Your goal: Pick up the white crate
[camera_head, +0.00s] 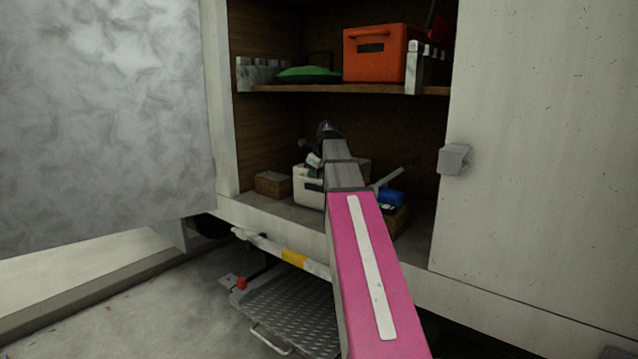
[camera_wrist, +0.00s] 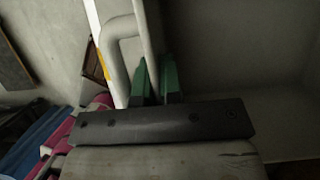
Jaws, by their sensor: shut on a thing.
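The white crate (camera_head: 309,188) stands on the lower floor of the truck compartment, its right part hidden behind my arm. In the wrist view, a white bar and rim (camera_wrist: 124,50), which look like part of the crate, run up past the fingers. My gripper (camera_wrist: 157,80) shows two green fingers there, shut on this white edge. In the head view my arm reaches into the compartment above the crate, and the fingers cannot be made out. Whether the crate is off the floor cannot be told.
A brown box (camera_head: 272,184) lies left of the crate. A blue item (camera_head: 391,197) lies to the right. The shelf (camera_head: 330,88) above holds an orange crate (camera_head: 375,55) and a green item (camera_head: 308,74). A door (camera_head: 100,120) stands at the left. A rail (camera_head: 262,241) runs below.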

